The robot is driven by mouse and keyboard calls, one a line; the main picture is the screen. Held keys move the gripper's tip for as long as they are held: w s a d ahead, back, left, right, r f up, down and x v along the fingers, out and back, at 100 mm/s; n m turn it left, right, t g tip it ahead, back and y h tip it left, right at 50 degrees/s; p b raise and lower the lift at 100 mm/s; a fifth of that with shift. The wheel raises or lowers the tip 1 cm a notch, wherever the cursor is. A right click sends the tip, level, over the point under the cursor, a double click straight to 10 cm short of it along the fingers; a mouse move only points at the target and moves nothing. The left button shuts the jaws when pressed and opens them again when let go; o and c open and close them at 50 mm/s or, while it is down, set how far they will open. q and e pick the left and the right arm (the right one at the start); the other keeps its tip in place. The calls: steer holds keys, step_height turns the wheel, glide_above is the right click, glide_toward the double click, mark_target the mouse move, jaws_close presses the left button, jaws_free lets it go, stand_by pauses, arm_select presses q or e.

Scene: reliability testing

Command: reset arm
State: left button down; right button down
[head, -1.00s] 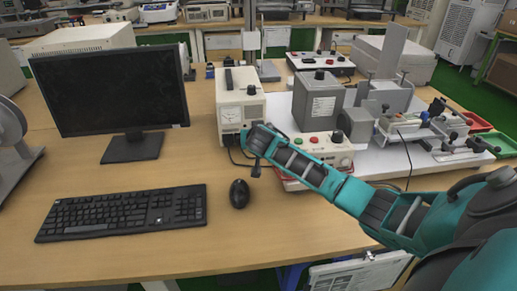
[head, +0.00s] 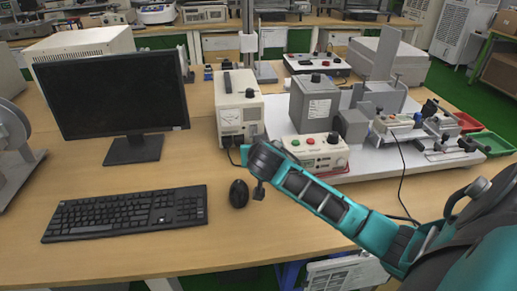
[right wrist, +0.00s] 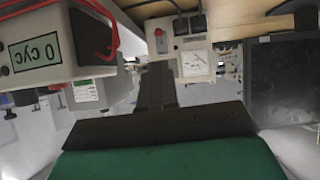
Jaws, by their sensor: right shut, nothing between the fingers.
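My right arm, teal and dark grey, reaches in from the right over the wooden desk (head: 140,235) in the head view. My left arm is not in view.
A monitor (head: 115,95) and keyboard (head: 125,213) stand at left. A beige meter box (head: 240,110), a control box with coloured buttons (head: 318,153) and a grey test rig (head: 318,103) stand behind my arm. The desk's front middle is clear.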

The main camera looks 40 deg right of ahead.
stand_by(0.5)
steer(key=s+a+f+n+g+y, duration=0.1)
steer(key=s+a+f, duration=0.1)
steer(key=s+a, duration=0.1)
steer(key=s+a+f+n+g+y, duration=0.1)
steer(key=s+a+f, duration=0.2)
steer(key=s, duration=0.2)
steer(key=s+a+f+n+g+y, duration=0.1)
steer(key=s+a+f, duration=0.1)
steer(key=s, duration=0.3)
steer(key=shift+a+f+n, duration=0.25)
steer(key=shift+a+n, duration=0.15)
steer(key=shift+a, duration=0.5)
steer(key=s+a+n+g+y, duration=0.2)
steer(key=s+a, duration=0.2)
steer(key=s, duration=0.4)
steer(key=s+a+n+g+y, duration=0.1)
steer(key=s+a+n+y, duration=0.15)
steer(key=s, duration=0.55)
steer(key=w+a+f+t, duration=0.3)
steer(key=w+f+t, duration=0.3)
steer(key=f, duration=0.3)
steer(key=shift+w+a+t+y, duration=0.25)
steer(key=shift+w+t+y, duration=0.15)
steer(key=shift+w, duration=0.4)
steer(key=shift+d+f, duration=0.1)
